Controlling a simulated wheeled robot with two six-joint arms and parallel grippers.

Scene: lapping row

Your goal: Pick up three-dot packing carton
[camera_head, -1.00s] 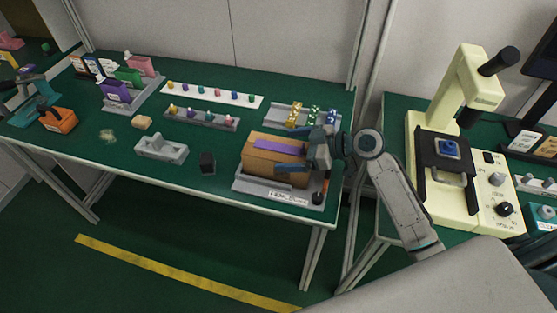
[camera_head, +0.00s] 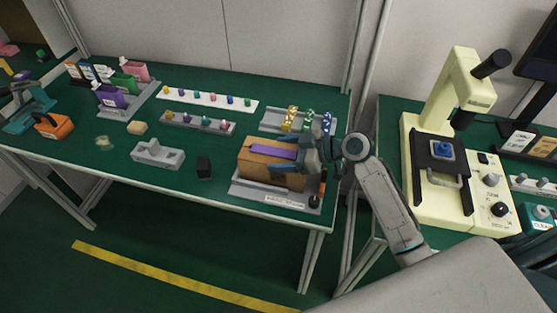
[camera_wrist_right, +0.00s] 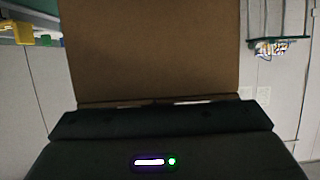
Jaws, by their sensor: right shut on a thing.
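The packing carton (camera_head: 254,172) is a brown box with a purple strip along its top, at the right end of the green table. It is at the grey tray (camera_head: 246,193); I cannot tell whether it touches it. Its dots do not show. My right gripper (camera_head: 304,162) is at the carton's right end and shut on it. In the right wrist view the carton (camera_wrist_right: 150,45) fills the upper middle as a plain brown face just beyond the jaw. My left gripper is not in view.
A cream microscope (camera_head: 452,110) stands on the right-hand bench.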

